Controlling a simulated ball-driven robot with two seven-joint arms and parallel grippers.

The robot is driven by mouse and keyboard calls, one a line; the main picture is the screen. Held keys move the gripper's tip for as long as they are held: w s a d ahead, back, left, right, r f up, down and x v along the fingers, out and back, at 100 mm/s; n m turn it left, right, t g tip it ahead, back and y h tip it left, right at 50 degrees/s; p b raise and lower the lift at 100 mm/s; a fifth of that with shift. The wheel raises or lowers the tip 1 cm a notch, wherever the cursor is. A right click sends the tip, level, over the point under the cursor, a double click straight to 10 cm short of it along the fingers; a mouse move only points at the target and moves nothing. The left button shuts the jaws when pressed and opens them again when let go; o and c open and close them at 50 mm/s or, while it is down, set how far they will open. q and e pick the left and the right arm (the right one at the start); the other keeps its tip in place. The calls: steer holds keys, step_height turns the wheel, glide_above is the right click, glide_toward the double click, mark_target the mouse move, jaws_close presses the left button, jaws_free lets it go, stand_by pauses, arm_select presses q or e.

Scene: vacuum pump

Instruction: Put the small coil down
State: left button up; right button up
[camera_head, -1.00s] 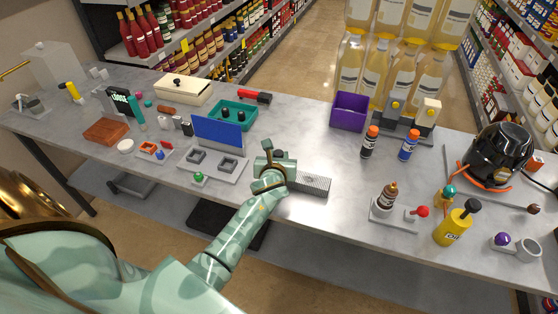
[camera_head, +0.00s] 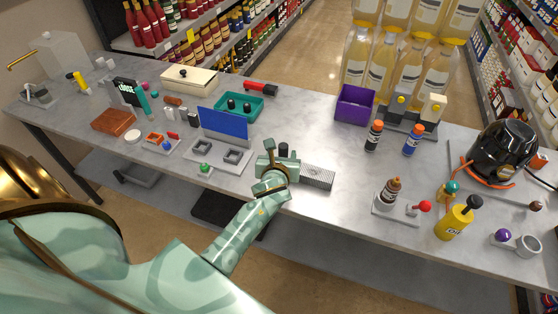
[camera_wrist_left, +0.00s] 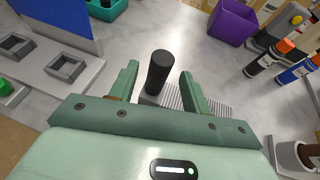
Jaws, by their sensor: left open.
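A small black cylinder, which I take to be the small coil (camera_wrist_left: 160,72), stands nearly upright between the fingers of my left gripper (camera_wrist_left: 157,84) in the left wrist view. The fingers are open, with a gap on both sides of it. Its base appears to be at a ridged grey metal block (camera_wrist_left: 213,107), but exact contact there is hidden. In the head view the dark coil (camera_head: 283,149) shows at my left gripper (camera_head: 279,158), and the ridged block (camera_head: 318,176) sticks out to the right. My right gripper does not show.
A grey fixture with a blue panel (camera_head: 223,126) and two square sockets stands to the left. A teal tray (camera_head: 256,112) and a purple bin (camera_head: 355,104) are behind. Table between the ridged block and these bottles is clear.

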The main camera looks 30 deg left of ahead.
arm_select(q)
steer(key=p+v, duration=0.1)
steer(key=v, duration=0.6)
steer(key=shift+s+d+r, duration=0.15)
steer(key=shift+s+r, duration=0.05)
steer(key=shift+s, duration=0.15)
steer(key=s+d+f+n+h, duration=0.2)
steer(key=d+f+n+h, duration=0.5)
steer(key=n, duration=0.7)
steer(key=s+d+f+n+g, duration=0.1)
steer(key=s+f+n+g, duration=0.1)
steer(key=s+f, duration=0.3)
steer(key=s+f+n+g, duration=0.1)
steer(key=s+f, duration=0.1)
steer(key=f, duration=0.6)
steer(key=s+a+f+n+g, duration=0.1)
steer(key=s+f+n+g, duration=0.1)
steer(key=s+f, duration=0.4)
steer(key=s+a+f+n+g, duration=0.2)
steer(key=s+f, duration=0.4)
steer(key=s, duration=0.9)
steer(key=s+a+f+n+g+y, duration=0.1)
steer(key=s+f+n+g, duration=0.3)
steer(key=s, duration=0.7)
step_height(320, 180, down, 3)
steer(key=shift+a+r+n, duration=0.2)
steer(key=shift+a+n, duration=0.25)
steer(key=shift+n, duration=0.65)
